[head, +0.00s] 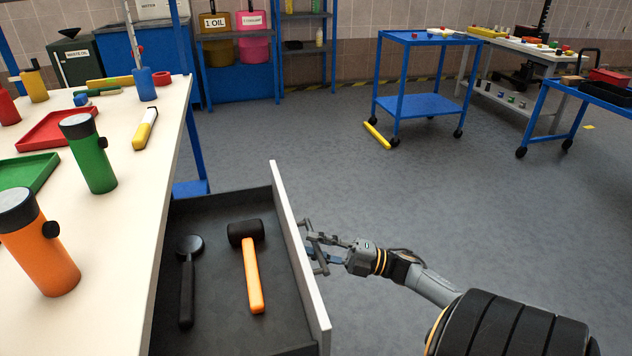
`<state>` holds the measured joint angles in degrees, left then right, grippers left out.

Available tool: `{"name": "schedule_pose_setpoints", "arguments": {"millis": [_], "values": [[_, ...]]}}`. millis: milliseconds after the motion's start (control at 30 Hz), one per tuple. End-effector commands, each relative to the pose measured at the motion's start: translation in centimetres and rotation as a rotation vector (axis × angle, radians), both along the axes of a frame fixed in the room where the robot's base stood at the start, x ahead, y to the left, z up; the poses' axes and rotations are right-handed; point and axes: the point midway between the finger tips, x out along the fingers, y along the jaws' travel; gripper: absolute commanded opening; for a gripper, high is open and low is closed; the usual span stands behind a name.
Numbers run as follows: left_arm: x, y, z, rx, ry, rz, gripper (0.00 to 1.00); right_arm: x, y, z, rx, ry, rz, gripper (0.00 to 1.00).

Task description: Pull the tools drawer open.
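The tools drawer (297,262) stands pulled out from under the white workbench, its inside exposed. A mallet with a black head and orange handle (252,275) and a black long-handled tool (187,290) lie on its dark floor. My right gripper (316,248) is at the outer face of the drawer front, with its fingers pointing at it. The handle is hard to make out among the fingers, so I cannot tell whether they are closed on it. My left gripper is not in view.
The white workbench (133,190) at left carries an orange flask (45,255), a green flask (92,160), trays and small tools. A blue cart (425,105) stands farther back, with a yellow bar (377,135) on the floor beside it. The grey floor right of the drawer is clear.

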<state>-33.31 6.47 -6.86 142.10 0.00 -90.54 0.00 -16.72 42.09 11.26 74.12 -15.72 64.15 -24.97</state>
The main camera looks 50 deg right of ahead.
Motion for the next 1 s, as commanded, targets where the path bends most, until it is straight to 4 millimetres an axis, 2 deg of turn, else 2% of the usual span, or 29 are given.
{"name": "schedule_pose_setpoints", "arguments": {"millis": [367, 467, 800, 1000], "values": [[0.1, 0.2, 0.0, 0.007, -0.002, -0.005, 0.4, -0.4, -0.3, -0.1, 0.0, 0.0, -0.001, 0.37], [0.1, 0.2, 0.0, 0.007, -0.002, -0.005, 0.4, -1.5, -1.1, -0.5, 0.0, 0.001, -0.002, 0.37], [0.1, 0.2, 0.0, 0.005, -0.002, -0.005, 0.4, -7.1, -5.1, -2.2, 0.0, 0.003, -0.002, 0.37], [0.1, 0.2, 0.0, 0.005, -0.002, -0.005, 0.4, -9.1, -6.5, -2.7, -0.001, 0.0, -0.001, 0.37]]}}
